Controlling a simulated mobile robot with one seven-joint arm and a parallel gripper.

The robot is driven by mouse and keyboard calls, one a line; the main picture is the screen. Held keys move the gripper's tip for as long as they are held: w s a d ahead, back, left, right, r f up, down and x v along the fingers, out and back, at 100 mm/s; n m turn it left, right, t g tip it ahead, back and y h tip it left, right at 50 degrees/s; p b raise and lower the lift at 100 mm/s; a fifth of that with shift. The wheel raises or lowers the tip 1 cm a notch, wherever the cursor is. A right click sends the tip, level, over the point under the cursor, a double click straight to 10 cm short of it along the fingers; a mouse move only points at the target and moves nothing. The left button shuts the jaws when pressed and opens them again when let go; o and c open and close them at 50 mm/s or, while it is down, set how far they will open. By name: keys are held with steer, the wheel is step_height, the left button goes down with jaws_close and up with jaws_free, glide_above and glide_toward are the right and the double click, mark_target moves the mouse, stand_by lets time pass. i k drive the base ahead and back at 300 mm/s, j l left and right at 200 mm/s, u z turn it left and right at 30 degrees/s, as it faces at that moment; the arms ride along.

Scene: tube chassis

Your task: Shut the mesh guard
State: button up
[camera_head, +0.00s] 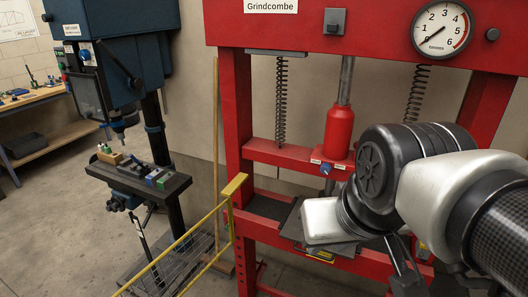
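The mesh guard (190,238) is a yellow frame on the left side of the red press (238,110). It stands swung open, reaching from the press's left upright out to the lower left, where the picture cuts it off. Grey mesh seems to show between its rails, hard to tell from what lies behind. My gripper (322,222) is at the end of my arm, in front of the press opening, to the right of the guard and apart from it. Its fingers do not show clearly, so I cannot tell whether it is open.
A blue drill press (110,45) with a dark table (138,178) stands left of the guard. A wooden workbench (38,98) is at the far left. The press has a gauge (440,26) and a red cylinder (339,132). Concrete floor (60,230) is clear at the left.

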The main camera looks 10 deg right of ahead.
mark_target(129, 284)
steer(key=i+j, duration=0.1)
steer(key=j, duration=1.15)
steer(key=i+j, duration=0.15)
steer(key=j, duration=1.1)
steer(key=i+j+z, duration=0.15)
steer(key=j, duration=0.4)
steer(key=j+z, duration=0.1)
steer(key=j, duration=0.4)
steer(key=z, duration=1.25)
steer(key=k+j+z, duration=0.15)
steer(key=k+j, duration=0.45)
steer(key=j, duration=0.15)
